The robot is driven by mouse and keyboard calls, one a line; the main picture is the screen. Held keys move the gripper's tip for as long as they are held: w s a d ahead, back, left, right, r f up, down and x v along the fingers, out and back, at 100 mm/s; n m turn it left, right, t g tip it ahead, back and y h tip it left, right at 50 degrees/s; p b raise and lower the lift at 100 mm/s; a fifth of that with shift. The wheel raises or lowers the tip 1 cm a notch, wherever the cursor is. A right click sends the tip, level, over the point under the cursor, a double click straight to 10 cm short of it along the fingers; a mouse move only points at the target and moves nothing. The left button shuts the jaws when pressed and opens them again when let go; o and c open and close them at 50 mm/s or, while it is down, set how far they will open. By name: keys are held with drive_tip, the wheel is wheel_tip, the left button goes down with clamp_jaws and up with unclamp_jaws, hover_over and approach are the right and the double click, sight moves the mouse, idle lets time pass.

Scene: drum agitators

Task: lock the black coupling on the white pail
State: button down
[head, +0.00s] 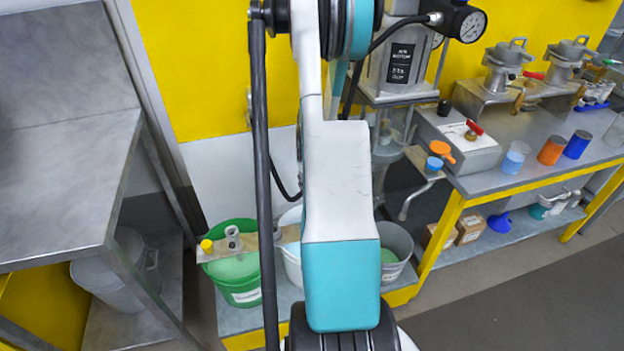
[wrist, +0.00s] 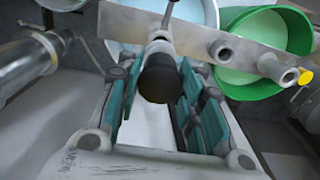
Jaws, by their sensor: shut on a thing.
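The black coupling (wrist: 159,78) sits between the teal finger pads of my gripper (wrist: 160,95) in the wrist view, below a metal plate (wrist: 225,47). The fingers are shut on it; the exact contact is hard to make out. The white pail (wrist: 195,12) shows partly behind the plate, with pale contents. In the head view, the white pail (head: 291,262) is mostly covered by my arm, and my gripper and the coupling are hidden.
A green pail (head: 243,297) with a yellow cap above it stands left of the white pail, and a grey pail (head: 402,245) stands right. A grey bench (head: 50,205) is at left. A yellow-framed workbench (head: 480,185) at right carries a red-handled box and cups.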

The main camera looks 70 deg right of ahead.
drive_tip(key=shift+f, duration=0.65)
drive_tip(key=shift+f, duration=0.1)
drive_tip(key=shift+f, duration=0.2)
drive_tip(key=shift+f, duration=0.3)
idle(0.4)
drive_tip(key=shift+f, duration=0.95)
drive_tip(key=shift+f, duration=0.35)
idle(0.4)
drive_tip(key=c, duration=1)
unclamp_jaws()
drive_tip(key=shift+r, duration=0.1)
drive_tip(key=shift+c, duration=0.4)
